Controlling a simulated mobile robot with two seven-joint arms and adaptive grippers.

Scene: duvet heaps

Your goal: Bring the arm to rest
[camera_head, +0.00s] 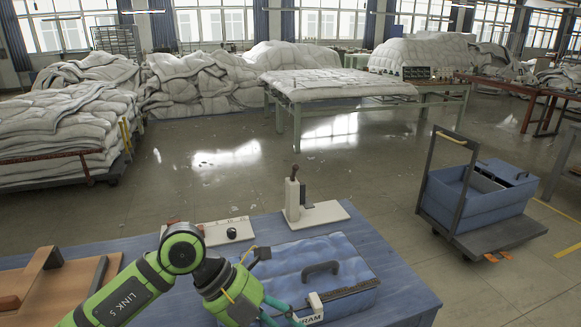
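My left arm comes in from the lower left, green and black, over the near blue table. Its gripper (287,281) is above the blue quilted case on that table. Its parts look spread apart, one dark end toward the back and one pale end toward the front. Nothing shows clearly between them. I cannot tell whether the front part touches the case. My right arm and gripper are not in view.
The blue quilted case (336,262) has a dark handle. Behind it stands a pale base with an upright post (292,198). A wooden piece (52,285) lies at left. A cart with a blue bin (478,200) stands right. Duvet heaps (68,125) fill the back; the floor between is open.

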